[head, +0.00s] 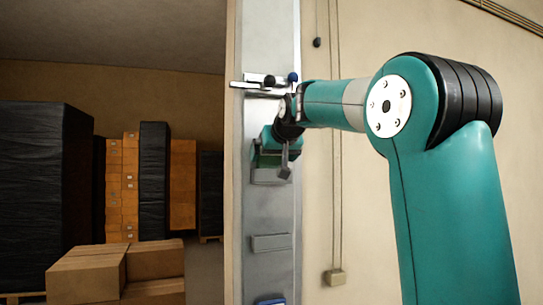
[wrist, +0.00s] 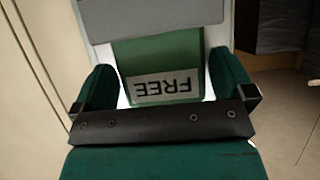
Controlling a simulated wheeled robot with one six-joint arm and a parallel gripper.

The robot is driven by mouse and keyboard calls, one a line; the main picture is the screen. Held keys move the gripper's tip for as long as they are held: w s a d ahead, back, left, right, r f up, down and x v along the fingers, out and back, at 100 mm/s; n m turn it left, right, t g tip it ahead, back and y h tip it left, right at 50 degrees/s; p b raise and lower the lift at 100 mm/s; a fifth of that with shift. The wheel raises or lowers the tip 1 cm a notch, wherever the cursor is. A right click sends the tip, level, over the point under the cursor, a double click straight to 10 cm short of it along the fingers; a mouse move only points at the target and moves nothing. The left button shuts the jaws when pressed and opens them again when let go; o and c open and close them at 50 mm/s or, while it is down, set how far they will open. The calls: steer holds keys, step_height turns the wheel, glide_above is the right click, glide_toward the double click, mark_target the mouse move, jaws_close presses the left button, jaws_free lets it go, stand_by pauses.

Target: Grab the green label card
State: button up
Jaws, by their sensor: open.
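The green label card (wrist: 160,62) is upright in the wrist view, with a white strip reading "FREE" upside down. A grey holder (wrist: 150,15) covers its far end. My gripper (wrist: 161,66) is open, with one teal finger on each side of the card and a visible gap at each side. In the head view my gripper (head: 272,142) is at the grey panel, over a small green patch of the card (head: 266,160) just above a holder (head: 270,176). My gripper hides most of the card there.
The grey panel (head: 268,215) carries another holder (head: 271,243) lower down and a blue item (head: 270,301) at the bottom. A metal bracket (head: 262,88) sticks out above my gripper. Wrapped stacks (head: 40,190) and cardboard boxes (head: 90,275) stand at left.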

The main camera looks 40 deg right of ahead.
steer(key=c, duration=0.6)
